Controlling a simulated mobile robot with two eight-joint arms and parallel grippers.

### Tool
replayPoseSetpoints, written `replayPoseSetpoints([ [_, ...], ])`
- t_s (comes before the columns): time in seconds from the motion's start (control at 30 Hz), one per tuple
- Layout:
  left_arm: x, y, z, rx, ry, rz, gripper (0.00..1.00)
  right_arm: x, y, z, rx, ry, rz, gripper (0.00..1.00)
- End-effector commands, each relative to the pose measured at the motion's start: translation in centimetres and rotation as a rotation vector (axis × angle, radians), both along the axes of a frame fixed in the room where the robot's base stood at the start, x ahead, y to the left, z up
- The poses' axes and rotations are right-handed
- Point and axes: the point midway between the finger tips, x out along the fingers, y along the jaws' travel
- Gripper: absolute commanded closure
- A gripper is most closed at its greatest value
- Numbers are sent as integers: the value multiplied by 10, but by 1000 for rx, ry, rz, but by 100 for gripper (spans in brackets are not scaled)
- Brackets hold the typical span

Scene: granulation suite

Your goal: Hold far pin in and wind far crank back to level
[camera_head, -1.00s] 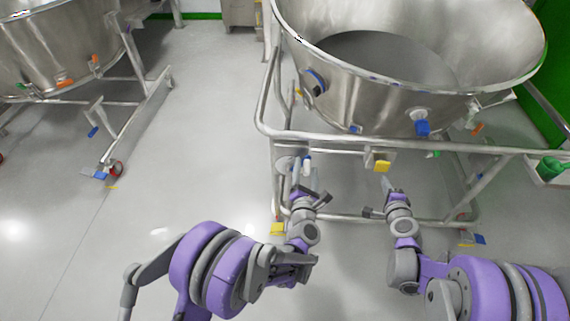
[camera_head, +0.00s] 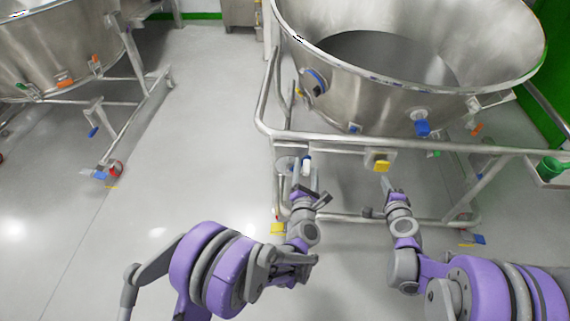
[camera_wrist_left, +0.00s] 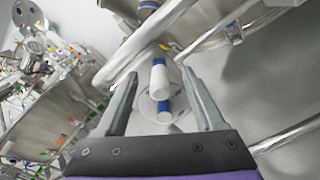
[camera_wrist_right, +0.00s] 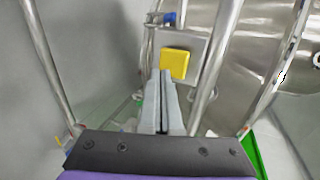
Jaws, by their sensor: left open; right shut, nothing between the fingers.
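A white-and-blue handle (camera_head: 307,164), which looks like the crank's grip, stands at the front left of the nearer bowl's frame. My left gripper (camera_head: 309,184) is open just in front of it. In the left wrist view the handle (camera_wrist_left: 159,78) shows between the open fingers, with no clear contact; a round pale disc lies behind it. A yellow block (camera_head: 382,167), possibly the pin's knob, sits on a plate under the front rail. My right gripper (camera_head: 386,181) is shut and empty just below it. In the right wrist view the yellow block (camera_wrist_right: 174,64) is just beyond the fingertips, apparently not touching.
The large steel bowl (camera_head: 340,85) stands above both grippers, with its tubular front rail (camera_head: 330,142) close over them. A yellow pedal-like tab (camera_head: 278,229) is low at the frame's left leg. A second vessel (camera_head: 60,45) stands far left. Floor between is clear.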

Motion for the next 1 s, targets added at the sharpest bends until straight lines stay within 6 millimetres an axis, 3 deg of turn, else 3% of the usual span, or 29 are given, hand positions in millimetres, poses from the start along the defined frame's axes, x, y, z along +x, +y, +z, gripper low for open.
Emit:
replayPoseSetpoints([
  [1.0, 0, 0, 0, 0, 0, 0, 30, 33, 0, 0, 0, 0, 1, 100],
])
